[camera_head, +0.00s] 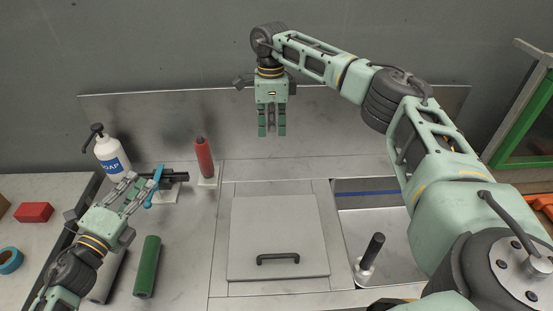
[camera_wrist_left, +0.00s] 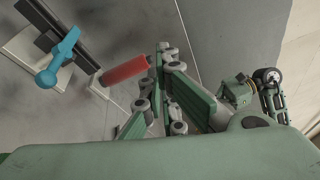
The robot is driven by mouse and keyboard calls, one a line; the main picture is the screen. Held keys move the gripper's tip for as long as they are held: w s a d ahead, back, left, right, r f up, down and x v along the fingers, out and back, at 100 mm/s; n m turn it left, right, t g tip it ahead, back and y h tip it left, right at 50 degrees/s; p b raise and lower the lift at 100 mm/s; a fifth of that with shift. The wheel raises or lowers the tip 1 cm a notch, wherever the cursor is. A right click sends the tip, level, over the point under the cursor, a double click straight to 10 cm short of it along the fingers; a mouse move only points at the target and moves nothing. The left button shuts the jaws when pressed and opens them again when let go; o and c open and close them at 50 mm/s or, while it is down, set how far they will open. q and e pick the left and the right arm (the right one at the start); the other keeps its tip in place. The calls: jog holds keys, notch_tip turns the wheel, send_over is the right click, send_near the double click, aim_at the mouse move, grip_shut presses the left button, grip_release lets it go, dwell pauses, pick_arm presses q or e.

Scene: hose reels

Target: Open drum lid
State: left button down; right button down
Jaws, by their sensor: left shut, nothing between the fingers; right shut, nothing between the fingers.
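A flat square grey lid (camera_head: 278,225) lies closed in the worktop at the centre of the head view. A black bar handle (camera_head: 278,259) is fixed near its front edge. My right gripper (camera_head: 271,132) hangs pointing down beyond the lid's back edge, in front of the metal back panel. It is shut and empty, apart from the lid. My left gripper (camera_head: 138,186) is at the left, well away from the lid, near a blue lever (camera_head: 155,186). It is shut and empty; its fingers also show in the left wrist view (camera_wrist_left: 163,62).
A red cylinder (camera_head: 204,158) stands on a white base between my left gripper and the lid. A white soap bottle (camera_head: 111,154) and a green cylinder (camera_head: 147,267) are at the left. A black upright handle (camera_head: 371,250) stands at the lid's right. Space above the lid is clear.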

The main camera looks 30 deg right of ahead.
pick_arm(q)
jog(key=s+d+r+m+g+h, duration=0.3)
jog(key=s+d+g, duration=0.5)
jog(key=s+d, duration=1.2)
jog(key=w+d+f+h, duration=0.1)
jog(key=w+d, duration=0.5)
jog(key=d, duration=0.6)
jog(key=shift+w+n, duration=0.3)
jog(key=shift+w, duration=0.1)
pick_arm(e)
jog(key=c, duration=1.9)
grip_release()
jog(key=shift+o, duration=0.2)
